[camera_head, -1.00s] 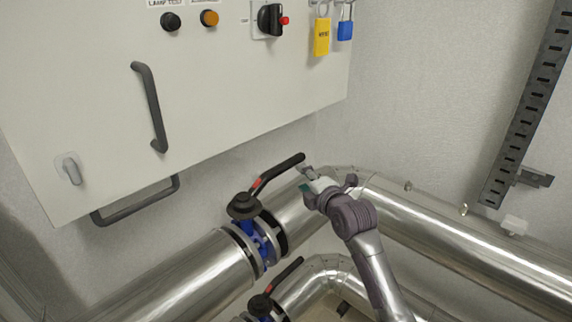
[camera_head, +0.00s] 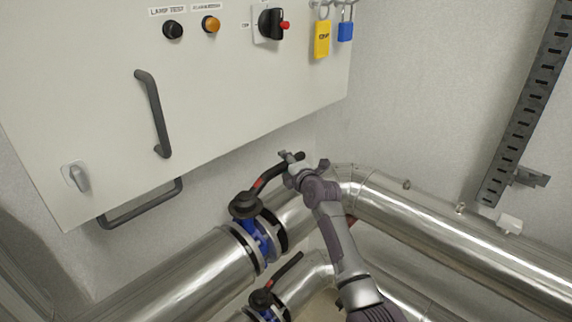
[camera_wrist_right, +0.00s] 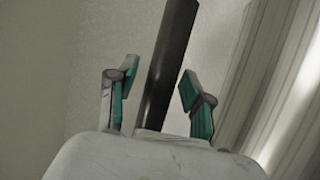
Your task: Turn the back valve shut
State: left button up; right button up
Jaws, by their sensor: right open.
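The back valve (camera_head: 255,232) has a blue body on the thick upper pipe. Its black lever (camera_head: 267,178) with a red band runs up and to the right. My right gripper (camera_head: 287,161) is at the outer part of this lever. In the right wrist view the dark lever (camera_wrist_right: 171,60) stands between the two green-padded fingers (camera_wrist_right: 158,90), with gaps on both sides. The gripper is open and partly hides the lever in the head view. My left gripper is not in view.
A front valve (camera_head: 263,300) with its own black lever (camera_head: 285,271) sits on the lower pipe, close to my right arm. A white cabinet (camera_head: 100,120) with a dark handle (camera_head: 154,115) hangs above the pipes. A silver pipe (camera_head: 440,222) runs off to the right.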

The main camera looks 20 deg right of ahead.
grip_shut()
jog(key=shift+f, duration=0.15)
